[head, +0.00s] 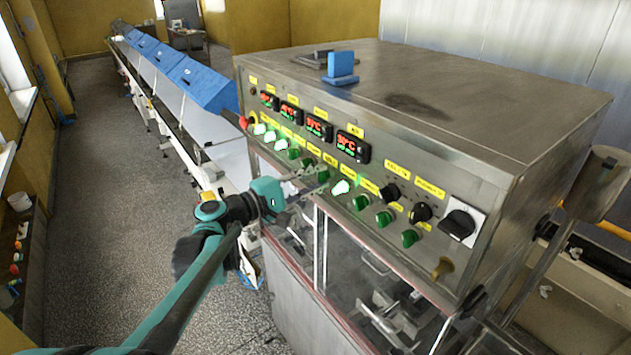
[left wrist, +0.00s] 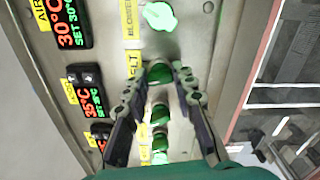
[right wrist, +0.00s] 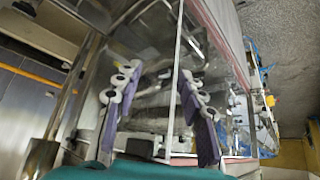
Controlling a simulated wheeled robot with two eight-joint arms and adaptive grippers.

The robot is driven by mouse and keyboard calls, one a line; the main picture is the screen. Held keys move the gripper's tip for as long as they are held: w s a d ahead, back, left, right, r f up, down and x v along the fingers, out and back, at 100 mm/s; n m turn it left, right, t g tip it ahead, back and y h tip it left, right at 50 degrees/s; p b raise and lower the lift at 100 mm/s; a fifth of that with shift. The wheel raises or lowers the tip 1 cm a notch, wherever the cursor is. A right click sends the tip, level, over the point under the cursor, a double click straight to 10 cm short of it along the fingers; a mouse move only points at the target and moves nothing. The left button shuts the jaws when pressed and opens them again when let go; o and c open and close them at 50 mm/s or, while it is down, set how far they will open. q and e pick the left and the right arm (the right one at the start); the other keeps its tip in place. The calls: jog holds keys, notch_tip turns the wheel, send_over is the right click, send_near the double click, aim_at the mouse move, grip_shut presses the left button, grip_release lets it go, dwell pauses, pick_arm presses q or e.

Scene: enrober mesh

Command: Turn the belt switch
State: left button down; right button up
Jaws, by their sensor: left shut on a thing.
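The belt switch is a green knob (left wrist: 160,73) beside a yellow label that reads BELT in the left wrist view. In the head view the knob (head: 323,176) sits in the row of switches on the steel control box (head: 480,95). My left gripper (head: 318,178) is shut on it, one fingertip on each side; its two fingers (left wrist: 159,75) also show in the left wrist view. The knob looks unlit; fingers partly hide it in the head view. My right gripper (right wrist: 153,80) is open and empty in the right wrist view.
A lit green switch (head: 340,187) labelled BLOWER is next to the belt switch. Several green switches, red-digit temperature displays (head: 352,147) and black rotary knobs (head: 460,223) share the panel. Clear guard doors (head: 370,290) hang below. A blue-covered conveyor (head: 203,85) runs to the back left.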

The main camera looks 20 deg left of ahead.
pick_arm(q)
jog(key=shift+f+n+b, duration=0.1)
jog(key=shift+n+b, duration=0.2)
jog(key=shift+n, duration=1.4)
jog(key=c, duration=1.2)
grip_release()
jog(key=shift+s, duration=0.1)
jog(key=v, duration=1.2)
jog(key=shift+a, duration=0.1)
